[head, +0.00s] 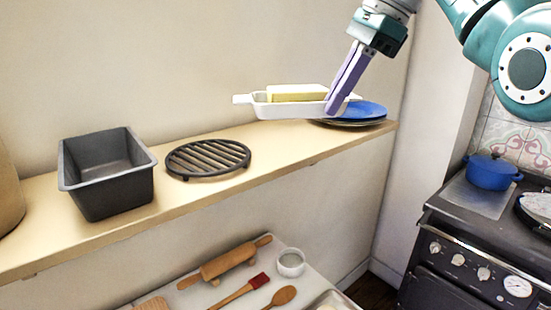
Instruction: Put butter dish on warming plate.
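The butter dish (285,110) is a white oblong dish with a tab handle at its left end and a yellow block of butter in it. It looks level and raised above the wooden shelf, in front of the blue plate. My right gripper (335,104), with purple fingers, comes down from above and is shut on the dish's right part; one finger overlaps its near wall. The flat grey plate (482,200) on the stove top at the right looks like the warming plate. A blue lidded pot (492,172) stands at its back. My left gripper is out of view.
The shelf (215,200) holds a dark loaf tin (106,172), a round black slatted trivet (208,158) and stacked plates (362,112). Below lie a rolling pin (225,262), a brush, a spoon and a small white cup (291,262). A pan (538,207) sits right of the grey plate.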

